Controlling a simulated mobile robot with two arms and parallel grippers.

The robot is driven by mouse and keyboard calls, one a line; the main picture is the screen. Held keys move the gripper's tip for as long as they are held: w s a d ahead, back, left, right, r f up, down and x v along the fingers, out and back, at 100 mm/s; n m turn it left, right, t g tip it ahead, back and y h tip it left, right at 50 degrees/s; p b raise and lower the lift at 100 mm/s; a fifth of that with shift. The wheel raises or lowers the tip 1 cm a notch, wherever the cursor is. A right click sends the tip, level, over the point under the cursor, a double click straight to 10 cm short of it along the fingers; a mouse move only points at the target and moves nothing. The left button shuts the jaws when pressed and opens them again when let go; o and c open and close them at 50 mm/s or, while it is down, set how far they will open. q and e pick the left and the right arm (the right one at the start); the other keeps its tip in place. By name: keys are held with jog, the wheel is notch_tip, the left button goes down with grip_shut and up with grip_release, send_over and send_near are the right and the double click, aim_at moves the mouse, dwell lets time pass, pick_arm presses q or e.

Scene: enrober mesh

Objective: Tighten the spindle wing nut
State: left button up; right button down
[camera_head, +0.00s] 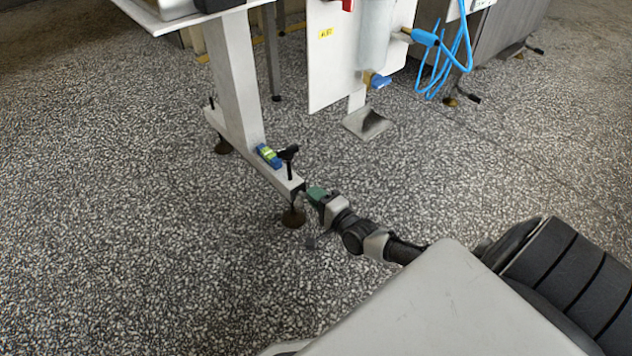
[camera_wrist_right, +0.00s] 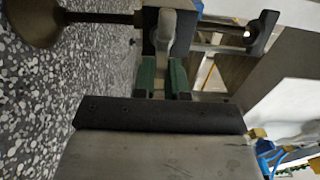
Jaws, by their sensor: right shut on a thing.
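My right gripper (camera_head: 312,195) has green finger pads and is at the near end of the white frame foot beam, beside the levelling foot (camera_head: 293,216). In the right wrist view the gripper (camera_wrist_right: 163,78) is shut on a light grey metal piece, seemingly the wing nut (camera_wrist_right: 167,28). The spindle (camera_wrist_right: 100,18) runs sideways there, from the brown round foot (camera_wrist_right: 35,22) to a dark block. In the head view the gripper and beam end hide the wing nut. My left gripper is not in view.
A black T-handle (camera_head: 289,154) stands on the beam (camera_head: 283,181), with a blue level with a yellow-green vial (camera_head: 269,156) next to it. A white panel (camera_head: 335,60) and a blue hose (camera_head: 455,55) are farther back. The speckled floor is clear to the left.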

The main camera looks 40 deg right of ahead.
jog(key=c, duration=1.2)
grip_release()
jog(key=shift+o, duration=0.2)
jog(key=shift+s, duration=0.1)
jog(key=s+p, duration=0.5)
jog(key=s, duration=0.5)
jog(key=shift+s+d, duration=0.35)
jog(key=shift+d, duration=0.1)
